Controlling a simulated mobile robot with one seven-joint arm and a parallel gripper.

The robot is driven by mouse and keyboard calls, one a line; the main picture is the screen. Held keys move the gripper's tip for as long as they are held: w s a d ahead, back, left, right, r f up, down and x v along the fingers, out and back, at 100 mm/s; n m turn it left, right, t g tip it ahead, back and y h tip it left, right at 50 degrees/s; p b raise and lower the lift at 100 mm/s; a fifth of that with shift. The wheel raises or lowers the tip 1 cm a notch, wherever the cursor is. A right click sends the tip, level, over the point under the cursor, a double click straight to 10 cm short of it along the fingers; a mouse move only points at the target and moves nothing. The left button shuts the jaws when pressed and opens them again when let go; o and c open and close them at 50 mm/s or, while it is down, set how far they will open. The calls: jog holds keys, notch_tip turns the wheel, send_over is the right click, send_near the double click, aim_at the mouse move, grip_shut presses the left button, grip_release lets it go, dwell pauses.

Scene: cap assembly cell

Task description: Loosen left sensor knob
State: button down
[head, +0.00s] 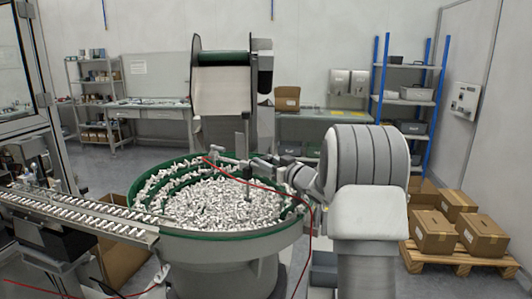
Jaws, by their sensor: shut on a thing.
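A large grey bowl feeder (215,262) with a green inner track (262,236) stands in the middle of the head view, full of small whitish caps (225,203). My arm comes in from the right. My gripper (236,161) reaches left over the bowl's back rim. It is shut, with its tip by small dark sensor hardware (214,153) at the rim. The left sensor knob is too small and too covered by the gripper to make out clearly. A thin red cable (262,187) runs from there across the bowl to the right.
A linear track (85,213) with caps leads left from the bowl. A tall hopper (222,90) stands behind it. Boxes (434,231) sit on a wooden pallet (462,258) at right. Shelves (407,93) and benches (152,108) line the back wall.

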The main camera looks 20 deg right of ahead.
jog(key=shift+r+n+y+p, duration=0.15)
jog(key=shift+n+y+p, duration=0.2)
jog(key=shift+y, duration=0.15)
jog(key=shift+c, duration=1.9)
grip_release()
jog(key=shift+a+f+h+b, duration=0.1)
jog(key=shift+f+h+b, duration=0.2)
jog(key=shift+h+b, duration=0.35)
jog(key=m+h+b, duration=0.2)
jog(key=b, duration=0.1)
jog(key=shift+f, duration=0.1)
jog(key=m+h+b, duration=0.2)
jog(key=h+b, duration=0.1)
jog(key=shift+a+b, duration=0.1)
jog(key=shift+b, duration=0.3)
jog(key=shift+r+m+h+b, duration=0.3)
jog(key=shift+m+h, duration=0.35)
jog(key=shift+h, duration=0.3)
jog(key=shift+m+h, duration=0.5)
jog(key=shift+h, duration=0.2)
